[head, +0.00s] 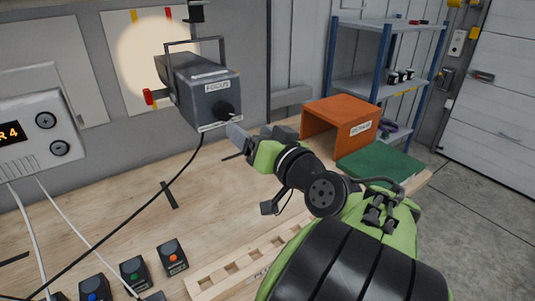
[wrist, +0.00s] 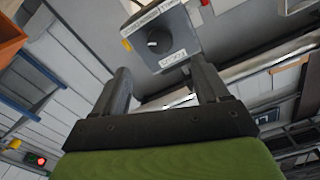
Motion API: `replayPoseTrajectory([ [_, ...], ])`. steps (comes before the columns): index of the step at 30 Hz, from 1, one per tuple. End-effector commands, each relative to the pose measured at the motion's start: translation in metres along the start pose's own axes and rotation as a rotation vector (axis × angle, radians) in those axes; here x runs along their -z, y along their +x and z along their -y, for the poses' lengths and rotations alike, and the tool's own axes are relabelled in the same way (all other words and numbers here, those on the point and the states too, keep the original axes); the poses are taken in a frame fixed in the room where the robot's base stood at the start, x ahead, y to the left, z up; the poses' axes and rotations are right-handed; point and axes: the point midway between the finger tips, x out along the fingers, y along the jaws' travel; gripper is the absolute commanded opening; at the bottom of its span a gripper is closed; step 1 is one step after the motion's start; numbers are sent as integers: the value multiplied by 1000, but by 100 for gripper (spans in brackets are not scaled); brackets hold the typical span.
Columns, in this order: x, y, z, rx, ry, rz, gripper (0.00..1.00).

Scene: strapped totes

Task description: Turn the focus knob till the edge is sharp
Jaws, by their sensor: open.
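The grey projector lamp (head: 195,85), labelled FOCUS, hangs from a bracket above the bench. Its dark focus knob (head: 225,109) sits on the near end face. The lamp throws a round, warm light spot (head: 140,62) on the pale wall panel; its rim looks soft, and the lamp partly covers it. My gripper (head: 258,135) is just below and right of the knob, apart from it. In the wrist view, my gripper (wrist: 163,78) has its fingers spread with nothing between them. The focus knob (wrist: 158,42) shows beyond the fingertips, roughly centred between them.
A control box with a display (head: 40,130) is at left. Several push-button boxes (head: 172,257) stand on the bench's front. An orange open-sided box (head: 338,125) and a green mat (head: 380,165) lie right of my gripper. A black cable (head: 130,222) runs from the lamp across the bench.

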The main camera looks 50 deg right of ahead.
Motion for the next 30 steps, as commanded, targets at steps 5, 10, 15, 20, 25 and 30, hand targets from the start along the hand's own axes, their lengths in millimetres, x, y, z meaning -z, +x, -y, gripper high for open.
replayPoseTrajectory([
  [5, -2, -41, -1, -2, -1, -2, 74],
  [10, -1, -57, 0, 1, 0, -1, 74],
  [15, 0, -58, 0, 1, 1, 1, 74],
  [20, 0, -58, 0, 1, 1, 1, 74],
  [25, 0, -57, 0, 1, 1, 1, 74],
  [30, 0, -57, 0, 1, 1, 1, 74],
])
